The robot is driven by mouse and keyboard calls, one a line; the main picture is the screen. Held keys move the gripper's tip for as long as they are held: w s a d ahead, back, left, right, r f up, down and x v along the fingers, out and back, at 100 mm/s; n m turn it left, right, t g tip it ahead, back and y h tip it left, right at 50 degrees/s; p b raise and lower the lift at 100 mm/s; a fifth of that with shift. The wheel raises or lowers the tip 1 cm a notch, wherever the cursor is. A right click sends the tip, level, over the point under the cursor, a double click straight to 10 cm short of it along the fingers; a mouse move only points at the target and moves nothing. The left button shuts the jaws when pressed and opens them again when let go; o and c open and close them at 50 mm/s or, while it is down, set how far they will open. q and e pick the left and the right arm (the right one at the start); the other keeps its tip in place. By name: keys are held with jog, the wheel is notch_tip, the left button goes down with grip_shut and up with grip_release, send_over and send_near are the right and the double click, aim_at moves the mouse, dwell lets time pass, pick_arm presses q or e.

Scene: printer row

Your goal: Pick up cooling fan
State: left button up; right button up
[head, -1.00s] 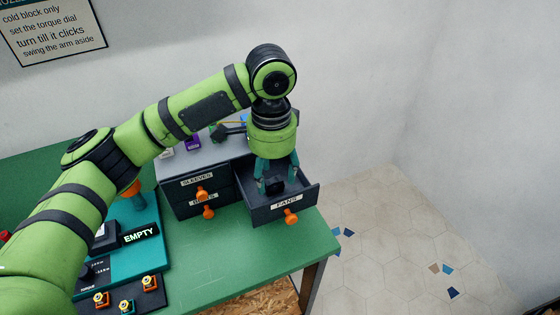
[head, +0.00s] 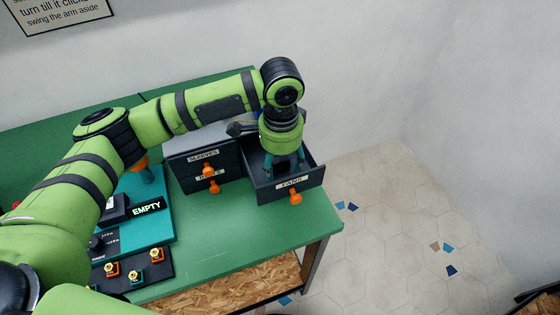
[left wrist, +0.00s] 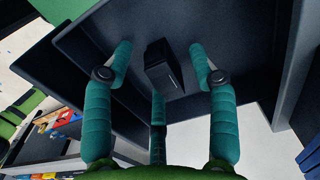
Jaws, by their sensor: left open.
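The cooling fan (left wrist: 163,66) is a small dark block on the floor of the open drawer, seen in the left wrist view. The drawer, labelled FANS (head: 291,187), is pulled out and has an orange knob; its dark inside also fills much of the left wrist view (left wrist: 240,40). My left gripper (head: 284,168) points down into the drawer with its teal fingers apart. In the left wrist view its fingertips (left wrist: 160,62) stand on either side of the fan, with gaps visible. In the head view the fan is hard to make out between the fingers. My right gripper is not in view.
Shut drawers with orange knobs, the upper labelled SLEEVES (head: 203,157), stand left of the open one. A teal station with an EMPTY sign (head: 146,208) and a dark tray (head: 132,276) of small parts lie farther left. The green table (head: 250,240) is clear in front.

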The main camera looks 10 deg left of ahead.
pick_arm(q)
jog(key=c, duration=0.8)
jog(key=shift+c, duration=0.9)
jog(key=shift+r, duration=0.2)
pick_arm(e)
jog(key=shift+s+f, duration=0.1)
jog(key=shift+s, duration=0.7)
